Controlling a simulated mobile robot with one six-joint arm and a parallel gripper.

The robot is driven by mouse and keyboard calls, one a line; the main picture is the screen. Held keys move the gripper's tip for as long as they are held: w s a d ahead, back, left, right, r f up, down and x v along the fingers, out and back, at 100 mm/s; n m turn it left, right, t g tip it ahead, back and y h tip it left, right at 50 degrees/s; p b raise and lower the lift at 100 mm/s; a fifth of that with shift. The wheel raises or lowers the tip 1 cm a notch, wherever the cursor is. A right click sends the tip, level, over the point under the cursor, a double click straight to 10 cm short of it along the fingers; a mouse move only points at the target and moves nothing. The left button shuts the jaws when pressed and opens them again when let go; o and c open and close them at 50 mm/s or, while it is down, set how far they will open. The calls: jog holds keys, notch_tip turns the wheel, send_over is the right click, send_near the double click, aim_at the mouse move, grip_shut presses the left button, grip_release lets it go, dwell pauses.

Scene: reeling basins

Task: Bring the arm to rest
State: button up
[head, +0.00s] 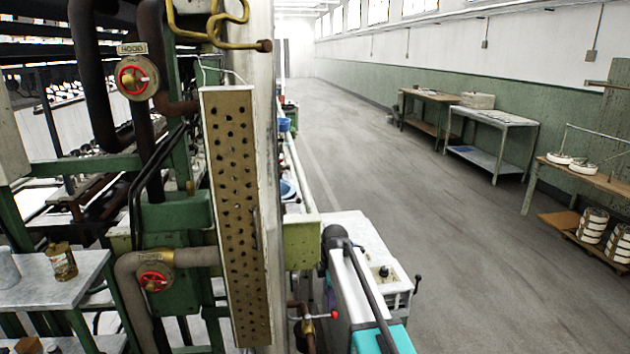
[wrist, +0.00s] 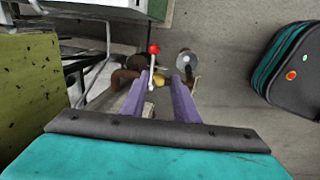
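My gripper (wrist: 160,82) shows in the wrist view with its two purple fingers apart and nothing held between them. Past the fingertips, a lever with a red ball (wrist: 153,48) stands by brown pipework (wrist: 124,77) and a brass-coloured fitting (wrist: 158,80). I cannot tell how far the fingers are from these. In the head view, part of my arm (head: 362,290) reaches down at the bottom centre. The red-ended lever (head: 333,315) shows just left of the arm.
A perforated board (head: 230,210) on a pillar stands close left of the arm. Red handwheels (head: 137,77) and pipes crowd the green frame. A pale-topped bench (head: 368,240) is behind the arm. The aisle floor (head: 470,260) is open to the right, with tables (head: 495,118) along the wall.

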jog(key=s+d+f+m+g, duration=0.1)
jog(key=s+d+f+g, duration=0.15)
jog(key=s+f, duration=0.55)
jog(key=s+d+f+m+g, duration=0.1)
jog(key=s+d+f, duration=0.2)
jog(key=s+f, duration=0.55)
jog(key=s+d+f+m+g, duration=0.1)
jog(key=s+d+f, duration=0.3)
jog(key=f, duration=0.7)
jog(key=s+f+m+g, duration=0.1)
jog(key=s+f+m, duration=0.2)
jog(key=s, duration=0.7)
jog(key=s+d+f+m, duration=0.1)
jog(key=s+f+m, duration=0.2)
jog(key=s+m, duration=0.5)
jog(key=s+d+f+m+g, duration=0.1)
jog(key=s+f+m, duration=0.2)
jog(key=s, duration=0.9)
jog(key=m, duration=0.2)
jog(key=shift+d+f+m+g, duration=0.15)
jog(key=shift+f+m+g, duration=0.15)
jog(key=shift+m+g, duration=0.1)
